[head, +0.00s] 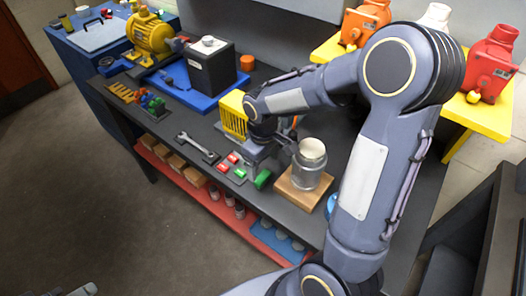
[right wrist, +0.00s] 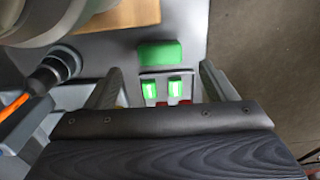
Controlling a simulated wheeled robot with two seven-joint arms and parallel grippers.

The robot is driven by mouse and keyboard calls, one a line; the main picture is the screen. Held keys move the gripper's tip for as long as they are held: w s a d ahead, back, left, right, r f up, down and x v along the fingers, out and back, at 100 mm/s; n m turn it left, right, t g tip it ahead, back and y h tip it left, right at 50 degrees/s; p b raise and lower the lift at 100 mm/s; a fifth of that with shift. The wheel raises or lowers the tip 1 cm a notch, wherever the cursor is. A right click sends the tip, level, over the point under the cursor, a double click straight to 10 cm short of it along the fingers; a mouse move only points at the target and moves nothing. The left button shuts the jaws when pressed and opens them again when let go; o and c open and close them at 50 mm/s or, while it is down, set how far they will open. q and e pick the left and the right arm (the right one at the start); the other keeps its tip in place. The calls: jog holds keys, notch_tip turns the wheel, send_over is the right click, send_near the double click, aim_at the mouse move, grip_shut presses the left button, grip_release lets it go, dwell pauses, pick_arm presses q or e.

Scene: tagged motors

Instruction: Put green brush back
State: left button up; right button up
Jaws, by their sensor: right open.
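A green block (head: 262,179), which may be the green brush, lies on the dark bench between the wooden stand and a small tray. It also shows in the right wrist view (right wrist: 160,53), just beyond my fingertips. The tray (head: 230,173) holds small green pieces (right wrist: 149,90) and red pieces (head: 233,158). My right gripper (head: 258,156) is above the bench just behind these pieces. In the right wrist view its fingers (right wrist: 160,72) are spread apart with nothing gripped between them. A grey tip at the bottom left (head: 84,290) may be my left gripper; its jaws are unclear.
A silver canister (head: 310,160) on a wooden stand (head: 300,190) is close to the right gripper. A yellow ribbed motor (head: 232,115) stands behind it. A wrench (head: 195,144) lies to the left. A red shelf (head: 180,180) is below the bench. Floor is clear at left.

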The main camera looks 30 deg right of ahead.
aim_at(263, 177)
jog(key=s+r+m+t+y, duration=0.2)
jog(key=s+r+m, duration=0.1)
jog(key=s+r, duration=0.6)
jog(key=s+a+r+m+t+y, duration=0.1)
jog(key=s+a+r+m+t, duration=0.1)
jog(key=s, duration=0.5)
jog(key=shift+s+a+m+t+y, duration=0.4)
jog(key=shift+a+m+t, duration=0.35)
jog(key=shift+a, duration=0.4)
